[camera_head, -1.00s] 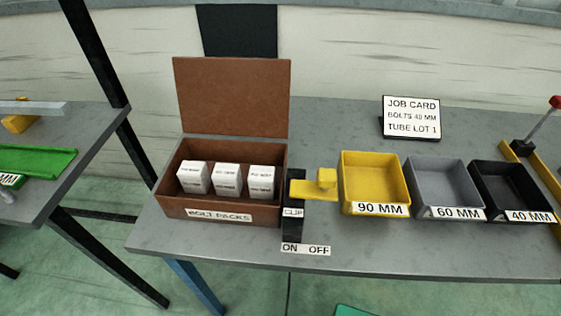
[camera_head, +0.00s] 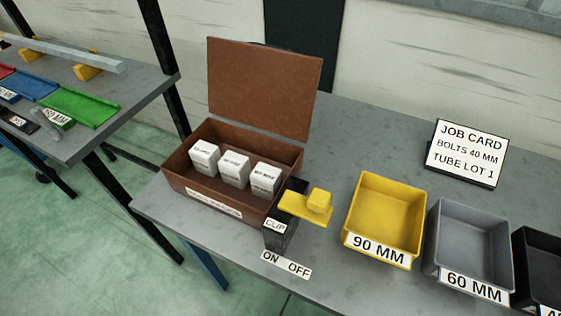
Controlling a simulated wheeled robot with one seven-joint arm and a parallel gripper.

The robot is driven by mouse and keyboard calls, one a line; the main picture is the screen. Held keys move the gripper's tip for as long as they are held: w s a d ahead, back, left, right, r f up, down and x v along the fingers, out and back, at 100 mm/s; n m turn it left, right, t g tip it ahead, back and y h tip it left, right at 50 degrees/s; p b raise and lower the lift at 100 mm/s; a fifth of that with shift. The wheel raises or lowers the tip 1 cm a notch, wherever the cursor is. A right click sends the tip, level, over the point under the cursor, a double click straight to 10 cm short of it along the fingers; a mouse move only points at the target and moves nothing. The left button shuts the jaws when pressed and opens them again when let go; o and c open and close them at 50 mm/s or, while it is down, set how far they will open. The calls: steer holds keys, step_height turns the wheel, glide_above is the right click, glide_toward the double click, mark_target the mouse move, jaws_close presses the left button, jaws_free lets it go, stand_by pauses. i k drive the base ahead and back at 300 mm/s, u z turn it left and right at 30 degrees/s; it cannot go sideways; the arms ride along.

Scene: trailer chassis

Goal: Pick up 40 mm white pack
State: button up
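Three white packs stand upright in a row inside an open brown box labelled BOLT PACKS: a left pack (camera_head: 204,159), a middle pack (camera_head: 235,169) and a right pack (camera_head: 265,180). Their small printed labels are too blurred to read, so I cannot tell which is the 40 mm one. The brown box (camera_head: 214,197) sits at the left of the grey bench, its lid (camera_head: 264,89) raised at the back. My gripper is not in view.
A black CLIP block (camera_head: 280,236) with a yellow lever (camera_head: 305,207) stands right of the box, by an ON OFF label. Further right are a yellow 90 MM bin (camera_head: 383,249), a grey 60 MM bin (camera_head: 470,280) and a black bin (camera_head: 537,293). A job card (camera_head: 466,154) reads BOLTS 40 MM.

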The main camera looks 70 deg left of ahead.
mark_target(234, 168)
steer(key=k, duration=2.4)
steer(key=u, duration=0.55)
steer(key=i, duration=1)
steer(key=z, duration=0.05)
